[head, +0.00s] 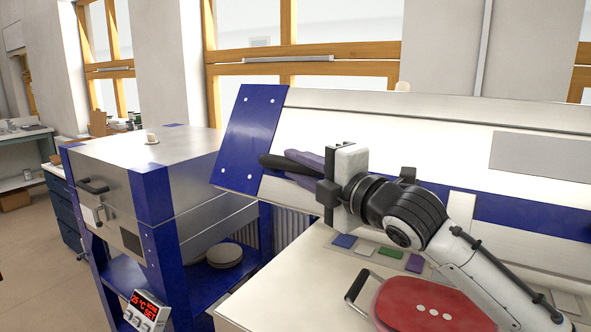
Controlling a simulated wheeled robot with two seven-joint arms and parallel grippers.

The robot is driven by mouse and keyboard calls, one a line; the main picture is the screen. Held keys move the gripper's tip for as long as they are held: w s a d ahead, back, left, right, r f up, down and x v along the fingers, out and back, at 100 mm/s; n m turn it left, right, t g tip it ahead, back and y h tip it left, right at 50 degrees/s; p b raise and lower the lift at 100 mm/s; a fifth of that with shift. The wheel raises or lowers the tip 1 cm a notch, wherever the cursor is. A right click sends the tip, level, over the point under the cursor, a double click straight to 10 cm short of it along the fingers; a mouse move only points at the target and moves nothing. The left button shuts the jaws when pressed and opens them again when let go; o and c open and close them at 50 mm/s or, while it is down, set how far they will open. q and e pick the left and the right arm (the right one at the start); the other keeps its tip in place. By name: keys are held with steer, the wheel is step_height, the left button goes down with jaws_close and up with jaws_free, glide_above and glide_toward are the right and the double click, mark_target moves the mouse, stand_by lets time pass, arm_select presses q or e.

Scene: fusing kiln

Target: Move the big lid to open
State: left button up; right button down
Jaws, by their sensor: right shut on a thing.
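The big lid (350,120) is a long pale panel with a blue bolted plate at its left end and a blue band along it. It stands tilted behind the white worktop and runs off the right edge of the head view. A dark bar-shaped handle (277,163) sticks out at its left part. My right gripper (306,163) is at this handle and shut on it; my gripper and forearm hide part of the lid's face. My left gripper is not in view.
A red rounded object (420,305) with a dark handle lies on the white worktop (290,290), near several coloured tiles (344,240). A digital controller (146,309) shows at lower left.

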steer(key=shift+r, duration=0.15)
steer(key=c, duration=1.6)
jaws_free()
steer(key=shift+o, duration=0.2)
steer(key=b+v, duration=0.2)
steer(key=v, duration=0.8)
steer(key=shift+s+d+f, duration=0.15)
steer(key=shift+f, duration=0.05)
